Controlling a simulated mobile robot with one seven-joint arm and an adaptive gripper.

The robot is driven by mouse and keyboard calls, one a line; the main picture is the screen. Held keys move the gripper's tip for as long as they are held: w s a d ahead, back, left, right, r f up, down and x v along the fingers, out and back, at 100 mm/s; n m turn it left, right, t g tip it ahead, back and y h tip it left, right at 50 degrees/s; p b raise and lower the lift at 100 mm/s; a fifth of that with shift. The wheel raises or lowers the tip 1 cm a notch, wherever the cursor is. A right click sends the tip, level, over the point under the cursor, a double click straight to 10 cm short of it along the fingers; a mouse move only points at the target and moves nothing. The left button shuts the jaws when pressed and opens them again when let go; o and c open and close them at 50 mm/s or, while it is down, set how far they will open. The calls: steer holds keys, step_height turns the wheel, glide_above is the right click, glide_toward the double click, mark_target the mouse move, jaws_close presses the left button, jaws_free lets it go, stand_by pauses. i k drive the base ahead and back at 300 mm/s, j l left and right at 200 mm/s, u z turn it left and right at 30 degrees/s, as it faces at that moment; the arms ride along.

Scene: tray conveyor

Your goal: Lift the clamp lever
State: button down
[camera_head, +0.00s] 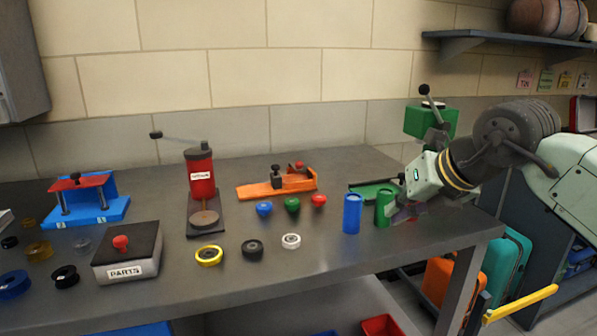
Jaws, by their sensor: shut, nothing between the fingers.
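A green fixture stands at the right end of the bench, with a flat green base (372,190) and a raised green block (430,121). A dark lever with a black ball knob (424,90) stands up at the block, tilted left. I cannot tell for sure whether this is the clamp lever or how it joins the base. My gripper (402,214) is shut and empty, low by the bench's right end, just right of the green cylinder and below the knob. My wrist and arm hide part of the fixture; the fingertips are small and partly hidden.
A blue cylinder (352,213) and a green cylinder (384,208) stand left of my gripper. An orange fixture (278,187), a red press (200,178), a parts box (128,253) and a blue fixture (90,207) stand farther left. A shelf (480,38) hangs above.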

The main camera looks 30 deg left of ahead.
mark_target(297, 166)
steer(key=i+j, duration=0.2)
steer(key=j, duration=0.2)
steer(key=i+j, duration=0.2)
steer(key=j, duration=0.2)
steer(key=i+j, duration=0.15)
steer(key=j, duration=0.25)
